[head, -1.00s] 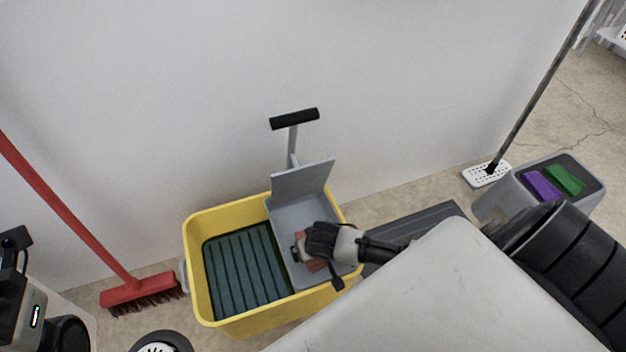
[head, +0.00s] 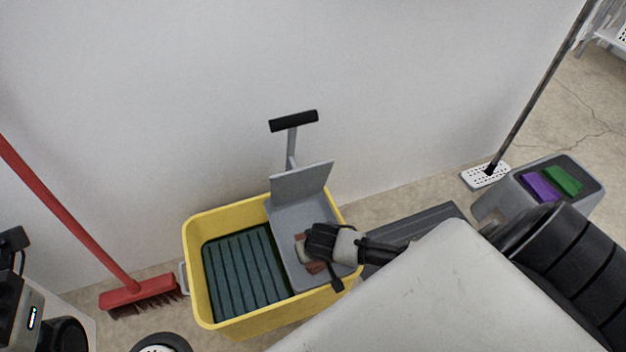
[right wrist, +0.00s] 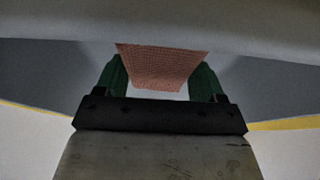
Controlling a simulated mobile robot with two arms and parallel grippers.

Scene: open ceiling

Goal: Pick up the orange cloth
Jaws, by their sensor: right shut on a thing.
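The orange cloth (head: 316,267) lies in the grey wringer tray of the yellow mop bucket, mostly hidden beneath my right gripper (head: 307,252). In the right wrist view the cloth (right wrist: 163,68) is a woven orange-brown piece between the two green fingers of my right gripper (right wrist: 160,82). The right gripper is shut on it, down inside the wringer. Part of my left arm shows at the lower left edge of the head view, but its fingers are out of frame.
The yellow bucket (head: 193,262) stands against the white wall with its grey wringer (head: 290,214) and upright handle (head: 293,121). A red broom (head: 138,291) leans to the left. At right are a flat mop (head: 487,175) and a grey bin (head: 592,194) holding purple and green cloths.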

